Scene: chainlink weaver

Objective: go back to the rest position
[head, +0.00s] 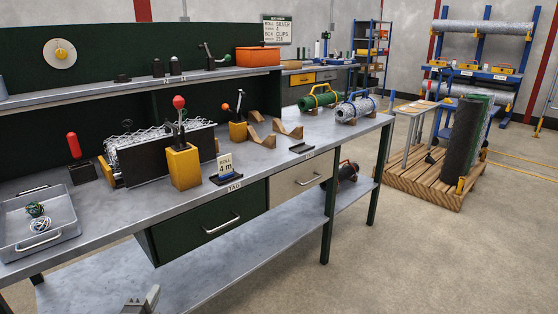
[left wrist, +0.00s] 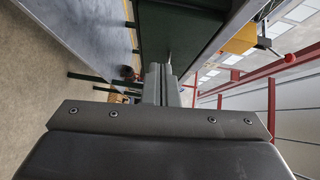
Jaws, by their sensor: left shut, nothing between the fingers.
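My left gripper (head: 146,297) shows only at its tip, at the bottom edge of the head view. It is low, in front of the workbench (head: 290,165) and near its lower shelf (head: 200,262). In the left wrist view the two fingers (left wrist: 158,72) are together, with nothing between them. The dark green drawer (head: 212,222) of the bench is above the gripper in the head view. My right gripper is in neither view.
On the bench stand a grey tray (head: 40,243), a yellow block with a red-knobbed lever (head: 183,166), and silver (head: 356,108) and green (head: 319,98) mesh rolls. A wooden pallet (head: 425,180) holds an upright roll at right. The floor (head: 440,265) at front right is clear.

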